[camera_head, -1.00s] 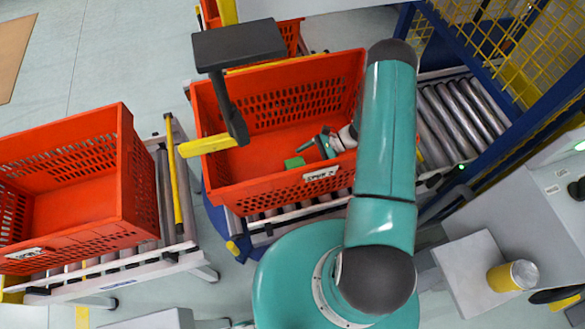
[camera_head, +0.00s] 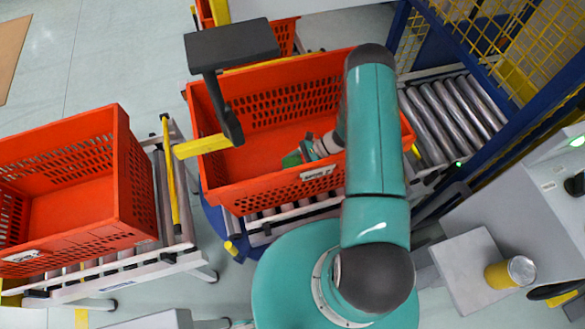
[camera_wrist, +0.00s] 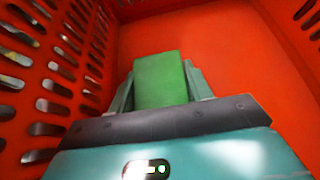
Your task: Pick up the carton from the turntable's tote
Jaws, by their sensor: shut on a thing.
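The green carton (camera_wrist: 160,80) stands out between my gripper's two fingers in the wrist view, with the tote's red-orange floor and walls around it. My gripper (camera_wrist: 160,92) is shut on the carton. In the head view my gripper (camera_head: 298,155) is inside the turntable's orange tote (camera_head: 262,190), near its front wall. Only a small part of the carton (camera_head: 290,160) shows there, at the gripper's left. I cannot tell whether the carton touches the tote floor.
Another orange tote (camera_head: 135,180) stands empty on the left conveyor. A black panel on a post with a yellow block (camera_head: 200,146) overhangs the turntable tote's left side. Rollers (camera_head: 450,115) and a blue frame with yellow mesh lie to the right. A yellow can (camera_head: 510,272) stands at lower right.

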